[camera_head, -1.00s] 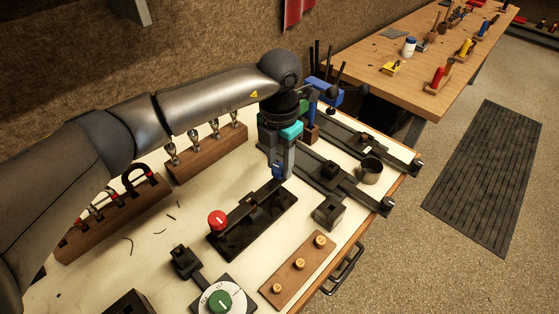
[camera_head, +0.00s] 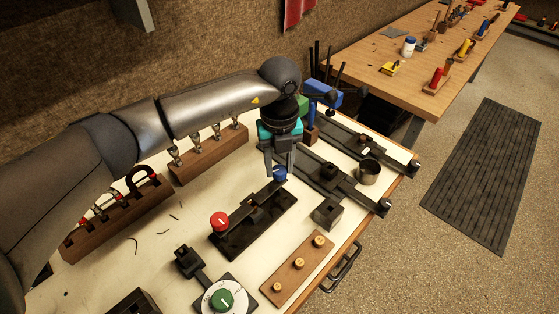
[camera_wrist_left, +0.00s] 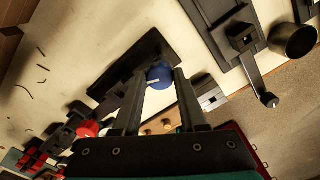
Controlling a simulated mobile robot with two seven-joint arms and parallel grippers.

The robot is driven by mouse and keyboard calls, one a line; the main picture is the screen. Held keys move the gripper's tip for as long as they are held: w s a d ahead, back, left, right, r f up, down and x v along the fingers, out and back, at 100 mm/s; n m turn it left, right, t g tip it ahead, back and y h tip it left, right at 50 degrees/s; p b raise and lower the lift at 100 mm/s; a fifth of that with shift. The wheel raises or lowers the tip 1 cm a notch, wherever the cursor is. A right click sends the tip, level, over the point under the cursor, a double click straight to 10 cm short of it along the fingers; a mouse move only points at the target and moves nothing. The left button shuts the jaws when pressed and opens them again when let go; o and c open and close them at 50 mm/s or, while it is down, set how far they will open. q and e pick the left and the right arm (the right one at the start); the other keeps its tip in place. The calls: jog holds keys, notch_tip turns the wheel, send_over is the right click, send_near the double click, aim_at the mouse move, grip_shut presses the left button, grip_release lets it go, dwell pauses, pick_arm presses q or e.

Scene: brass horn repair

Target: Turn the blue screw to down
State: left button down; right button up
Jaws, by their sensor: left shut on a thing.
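The blue screw (camera_head: 280,174) is a round knob at the far end of a dark bar on a black base (camera_head: 245,239). A red knob (camera_head: 219,221) stands at the bar's near end. My left gripper (camera_head: 281,172) points down over the blue screw. In the left wrist view the blue screw (camera_wrist_left: 160,75) sits between the fingertips of my left gripper (camera_wrist_left: 158,78), which is shut on it. A short white line on its top points to the left in that view. My right gripper is not in view.
A green knob on a white dial (camera_head: 222,299) stands at the near edge. A wooden block with brass pegs (camera_head: 297,272) and a metal cup (camera_head: 368,172) are at the right. Wooden racks (camera_head: 207,154) line the back. Black clamp rails (camera_head: 345,180) lie beyond the gripper.

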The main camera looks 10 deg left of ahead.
pick_arm(q)
jog(key=n+p, duration=0.2)
jog(key=n, duration=0.4)
jog(key=shift+r+n+p, duration=0.15)
jog(key=shift+n+p, duration=0.15)
jog(key=n+p, duration=0.3)
jog(key=n, duration=0.2)
jog(key=n+p, duration=0.4)
jog(key=n, duration=0.2)
jog(key=shift+n+p, duration=0.3)
jog(key=n+p, duration=0.2)
jog(key=n, duration=0.1)
jog(key=shift+p, duration=0.4)
jog(key=shift+n+p, duration=0.75)
jog(key=shift+n, duration=0.05)
jog(key=shift+c, duration=2.2)
grip_release()
